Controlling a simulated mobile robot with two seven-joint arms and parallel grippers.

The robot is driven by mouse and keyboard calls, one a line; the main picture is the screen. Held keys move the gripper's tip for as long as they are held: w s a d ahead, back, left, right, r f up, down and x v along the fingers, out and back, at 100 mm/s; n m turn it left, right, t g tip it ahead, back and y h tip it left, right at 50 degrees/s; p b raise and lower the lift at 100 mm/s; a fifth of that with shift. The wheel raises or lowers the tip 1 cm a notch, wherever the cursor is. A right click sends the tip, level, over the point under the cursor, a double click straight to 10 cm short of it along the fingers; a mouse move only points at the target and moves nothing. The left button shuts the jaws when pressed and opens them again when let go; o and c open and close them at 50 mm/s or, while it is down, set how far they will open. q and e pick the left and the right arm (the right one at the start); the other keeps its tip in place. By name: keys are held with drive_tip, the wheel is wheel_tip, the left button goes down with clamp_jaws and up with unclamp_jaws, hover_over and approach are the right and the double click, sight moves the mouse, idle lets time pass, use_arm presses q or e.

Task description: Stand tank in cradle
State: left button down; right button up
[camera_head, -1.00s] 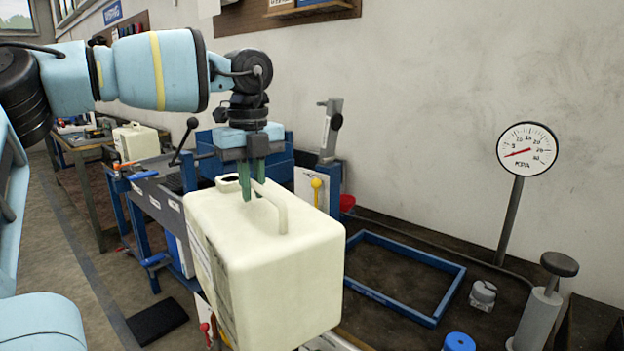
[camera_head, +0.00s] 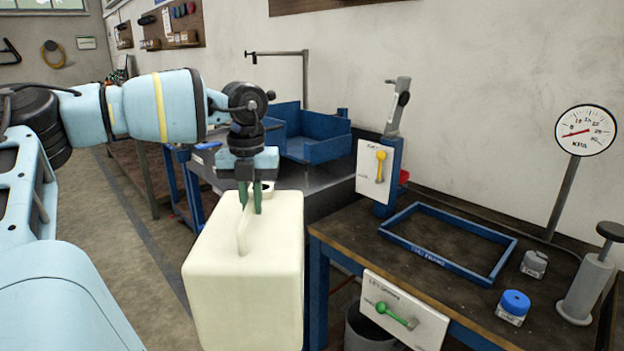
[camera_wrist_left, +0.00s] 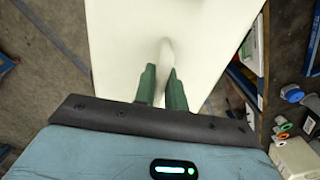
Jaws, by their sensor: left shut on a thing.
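My left gripper (camera_head: 257,199) is shut on the handle of a large cream tank (camera_head: 247,295). The tank hangs upright in front of the benches, clear of the brown bench top. In the left wrist view the green fingers (camera_wrist_left: 161,88) close on the handle (camera_wrist_left: 165,57) of the tank (camera_wrist_left: 128,38). A blue open-fronted holder (camera_head: 310,152) stands on the grey bench behind; it may be the cradle. A flat blue rectangular frame (camera_head: 405,250) lies empty on the brown bench, right of the tank. I cannot tell for sure which is the cradle. My right gripper is out of view.
The brown bench (camera_head: 360,237) holds a blue-capped part (camera_head: 514,305), a grey part (camera_head: 534,264), a pump (camera_head: 590,285) and a gauge on a post (camera_head: 586,131). A white panel with a green lever (camera_head: 395,315) hangs at its front. A panel with a yellow lever (camera_head: 380,165) stands behind.

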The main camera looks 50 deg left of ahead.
sight(253, 224)
use_arm(q)
drive_tip(key=f+m, duration=0.1)
drive_tip(key=f, duration=0.1)
drive_tip(key=d+f+m, duration=0.1)
drive_tip(key=f+m, duration=0.2)
drive_tip(key=f, duration=0.1)
drive_tip(key=shift+s+d+f+m, duration=0.2)
drive_tip(key=shift+s+f+m, duration=0.1)
drive_tip(key=shift+s+f, duration=0.1)
drive_tip(key=w+d+f+m, duration=0.3)
drive_tip(key=d+f+m, duration=0.3)
drive_tip(key=d+m, duration=0.25)
drive_tip(key=w+d+f+m, duration=0.2)
drive_tip(key=d+f+m, duration=0.3)
drive_tip(key=d+m, duration=0.3)
drive_tip(key=w+d+r+m, duration=0.1)
drive_tip(key=d+r+m, duration=0.1)
drive_tip(key=d+m, duration=1.1)
drive_tip(key=w+d+r+m, duration=0.1)
drive_tip(key=d+m, duration=1.1)
drive_tip(key=d, duration=0.6)
drive_tip(key=shift+r+m, duration=0.35)
drive_tip(key=shift+r, duration=0.05)
